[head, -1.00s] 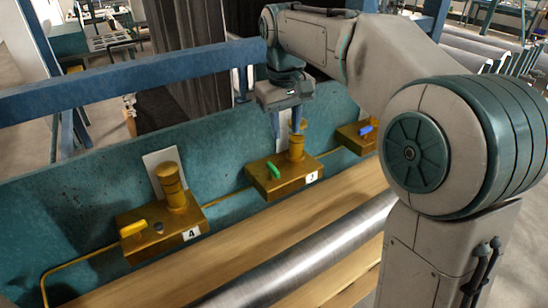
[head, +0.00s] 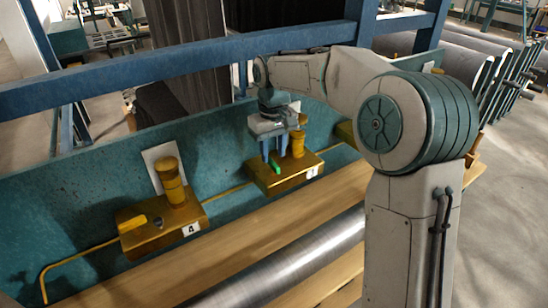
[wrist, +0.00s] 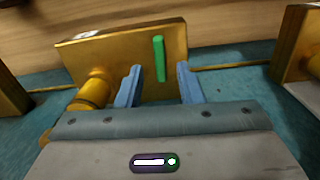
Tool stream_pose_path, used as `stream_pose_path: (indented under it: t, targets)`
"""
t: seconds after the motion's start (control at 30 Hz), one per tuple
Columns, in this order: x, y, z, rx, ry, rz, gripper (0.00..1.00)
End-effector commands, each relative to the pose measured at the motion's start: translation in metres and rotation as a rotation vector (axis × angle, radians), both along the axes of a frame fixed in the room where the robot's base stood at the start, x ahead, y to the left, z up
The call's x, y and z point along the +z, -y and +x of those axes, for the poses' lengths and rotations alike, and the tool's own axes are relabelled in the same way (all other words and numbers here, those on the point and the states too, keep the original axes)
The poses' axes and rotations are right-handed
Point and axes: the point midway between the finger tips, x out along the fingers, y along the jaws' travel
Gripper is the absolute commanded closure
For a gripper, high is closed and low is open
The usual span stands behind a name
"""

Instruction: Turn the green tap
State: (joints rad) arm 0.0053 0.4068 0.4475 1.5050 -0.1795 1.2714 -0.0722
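The green tap (head: 274,161) is a short bar handle on a brass box (head: 312,162) with a number plate, in the middle of the head view. In the wrist view the green tap (wrist: 159,58) stands upright in the picture on the box face. My gripper (head: 270,158) is above the box, fingers pointing down. In the wrist view its two blue fingers (wrist: 158,84) are spread apart, one on each side of the tap's line. The tap lies between and just beyond the fingertips; I cannot tell whether they touch it.
A brass box marked 4 with a yellow tap (head: 133,223) is at left. A brass cylinder (head: 298,143) rises beside my gripper. A blue beam (head: 150,82) crosses behind. A steel roll (head: 300,258) and wooden boards (head: 240,230) lie in front.

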Motion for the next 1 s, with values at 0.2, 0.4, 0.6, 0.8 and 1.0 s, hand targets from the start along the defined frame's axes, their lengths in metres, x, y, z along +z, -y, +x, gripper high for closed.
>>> stream_pose_path:
  t: [0.2,0.4,0.6,0.8,1.0]
  targets:
    - [-0.024,0.000,0.000,0.000,-0.001,-0.001,0.66]
    - [-0.029,0.000,0.000,0.000,0.001,0.001,0.66]
    - [-0.029,0.000,0.000,0.000,0.001,0.001,0.78]
    - [-0.028,0.004,0.000,-0.002,0.001,0.000,1.00]
    - [-0.028,0.001,0.000,-0.016,0.002,-0.001,1.00]
